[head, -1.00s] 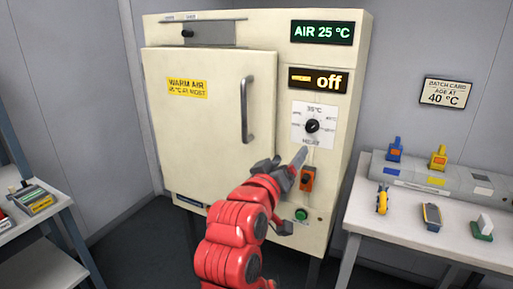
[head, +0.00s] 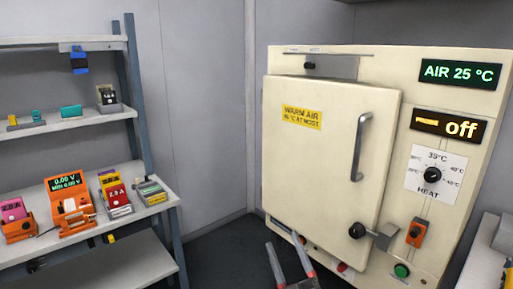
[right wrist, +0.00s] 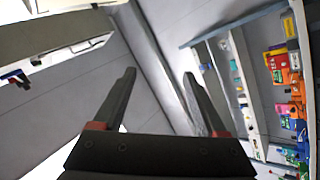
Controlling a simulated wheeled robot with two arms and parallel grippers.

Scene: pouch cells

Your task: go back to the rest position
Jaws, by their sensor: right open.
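My right gripper (head: 290,262) is at the bottom edge of the head view, in front of the lower part of the cream oven (head: 415,80). Its two fingers stand apart with nothing between them. The right wrist view shows the same open gripper (right wrist: 160,85), its dark fingers empty. A black knob with a grey lever (head: 380,239) sits near the door's lower right corner. My left gripper is not in view.
The oven panel has an "off" display (head: 448,125), a heat dial (head: 433,174), an orange switch (head: 416,232) and a green button (head: 401,270). Left is a blue-framed shelf (head: 60,125) with several small devices, including an orange meter (head: 70,205). Dark floor lies between shelf and oven.

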